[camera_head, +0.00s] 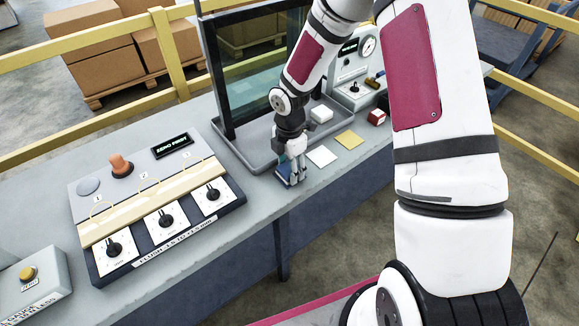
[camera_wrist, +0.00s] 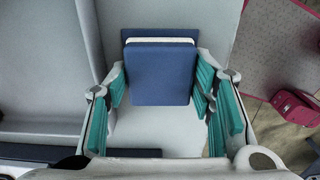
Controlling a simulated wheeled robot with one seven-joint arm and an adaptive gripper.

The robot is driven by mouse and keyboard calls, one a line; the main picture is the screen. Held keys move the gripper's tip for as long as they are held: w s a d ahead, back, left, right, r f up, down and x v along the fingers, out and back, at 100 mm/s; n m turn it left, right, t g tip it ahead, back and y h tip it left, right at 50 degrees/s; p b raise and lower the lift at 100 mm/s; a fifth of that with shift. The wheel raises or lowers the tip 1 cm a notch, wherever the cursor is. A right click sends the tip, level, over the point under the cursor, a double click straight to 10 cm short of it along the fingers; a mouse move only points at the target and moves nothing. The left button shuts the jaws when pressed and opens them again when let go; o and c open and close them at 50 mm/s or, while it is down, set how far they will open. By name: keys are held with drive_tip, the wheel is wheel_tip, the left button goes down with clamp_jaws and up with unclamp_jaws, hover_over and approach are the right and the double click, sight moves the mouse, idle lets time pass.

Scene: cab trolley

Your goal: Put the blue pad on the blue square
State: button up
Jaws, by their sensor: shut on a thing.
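The blue pad (camera_wrist: 160,76), a block with a white edge, is between the teal-lined fingers of my gripper (camera_wrist: 160,98) in the wrist view. My gripper is shut on it. The darker blue square (camera_wrist: 160,33) shows behind the pad as a strip along the pad's far edge and side; the pad covers most of it. I cannot tell whether pad and square touch. In the head view my gripper (camera_head: 294,172) is low over the bench at the blue square (camera_head: 282,181), and its fingers mostly hide the pad.
A white square (camera_head: 322,156) and a yellow square (camera_head: 349,139) lie to the right. A white block (camera_head: 321,114) and a red block (camera_head: 376,117) stand farther back. A grey framed tray (camera_head: 251,160) is close behind my gripper. A switch panel (camera_head: 156,209) stands left.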

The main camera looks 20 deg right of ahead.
drive_tip(key=shift+f, duration=0.2)
drive_tip(key=o, duration=0.9)
wheel_tip(320, 180, up, 13)
drive_tip(key=s+d+r+m+t+h, duration=0.2)
drive_tip(key=s+r+m, duration=0.8)
drive_tip(key=r, duration=0.5)
drive_tip(key=s+r+m+t+y, duration=0.1)
drive_tip(key=s+r+m, duration=0.2)
drive_tip(key=s+m, duration=0.2)
drive_tip(key=s+a+r+m+t+y, duration=0.1)
drive_tip(key=s+r+m, duration=0.2)
drive_tip(key=s+m, duration=0.3)
drive_tip(key=shift+s+a+r+m+t, duration=0.2)
drive_tip(key=shift+s+r+m+t, duration=0.15)
drive_tip(key=shift+s, duration=2.15)
